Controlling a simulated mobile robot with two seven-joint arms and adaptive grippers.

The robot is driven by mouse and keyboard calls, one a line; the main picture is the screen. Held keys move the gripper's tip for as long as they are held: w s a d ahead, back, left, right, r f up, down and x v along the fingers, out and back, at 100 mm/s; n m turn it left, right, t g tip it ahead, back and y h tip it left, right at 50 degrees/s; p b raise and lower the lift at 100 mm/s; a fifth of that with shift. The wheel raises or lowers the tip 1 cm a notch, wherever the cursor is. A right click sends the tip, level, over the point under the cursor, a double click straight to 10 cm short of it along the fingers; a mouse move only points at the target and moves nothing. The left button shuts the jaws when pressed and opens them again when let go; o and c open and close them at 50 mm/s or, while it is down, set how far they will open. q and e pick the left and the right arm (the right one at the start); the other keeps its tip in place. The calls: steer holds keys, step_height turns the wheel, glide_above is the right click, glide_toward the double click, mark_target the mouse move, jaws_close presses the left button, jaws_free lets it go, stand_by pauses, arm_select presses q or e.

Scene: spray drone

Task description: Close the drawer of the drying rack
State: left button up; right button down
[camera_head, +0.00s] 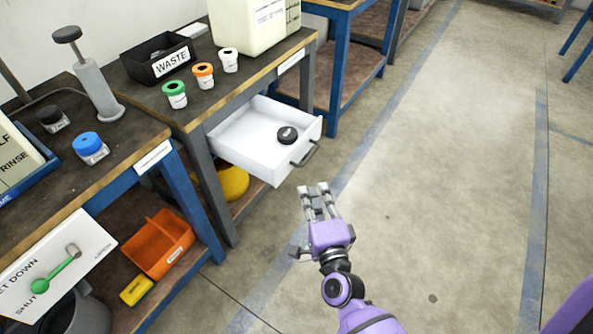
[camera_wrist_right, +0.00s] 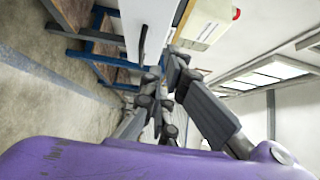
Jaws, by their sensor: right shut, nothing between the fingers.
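The white drawer (camera_head: 248,157) stands pulled out from under the worktop in the head view. Its dark bar handle (camera_head: 305,153) is on the front face, toward the lower right. A round black item (camera_head: 287,135) lies inside the drawer. My purple right gripper (camera_head: 319,190) is shut and empty, below and in front of the handle, apart from it in the picture. In the right wrist view the fingers (camera_wrist_right: 165,75) point toward the furniture, and the dark handle (camera_wrist_right: 143,42) shows just ahead of them. My left gripper is not in view.
An orange tray (camera_head: 158,243) sits on a lower shelf. The floor at right is clear.

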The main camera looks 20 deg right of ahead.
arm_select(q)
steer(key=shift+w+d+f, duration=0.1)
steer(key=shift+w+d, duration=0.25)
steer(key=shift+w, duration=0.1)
arm_select(e)
steer(key=w+a, duration=0.1)
steer(key=w, duration=0.7)
steer(key=shift+w+a, duration=0.3)
steer(key=shift+a, duration=0.05)
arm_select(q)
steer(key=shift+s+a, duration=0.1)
